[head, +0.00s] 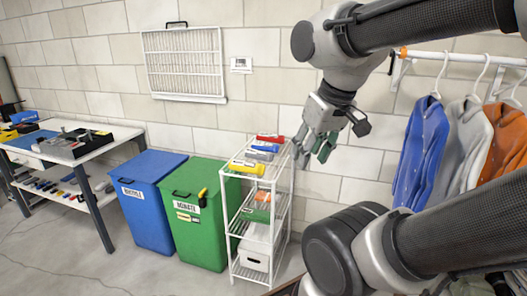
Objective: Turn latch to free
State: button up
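A white wall grille (184,65) hangs on the block wall at the upper left, with a small dark piece (176,24) at its top edge that may be a latch. It is too small to tell which way that piece is turned. My gripper (314,156) is in the upper middle, pointing down, with its fingers apart and nothing between them. It is to the right of the grille, apart from it, and appears above and right of the white shelf rack (239,228).
A blue bin (150,215) and a green bin (197,232) stand left of the rack, which holds several colored items. A workbench (75,146) with tools is at far left. Jackets (418,150) hang on a rail at right. Floor is clear before the bins.

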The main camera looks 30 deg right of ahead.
aim_at(203, 192)
jog(key=i+z, duration=0.1)
jog(key=i, duration=1)
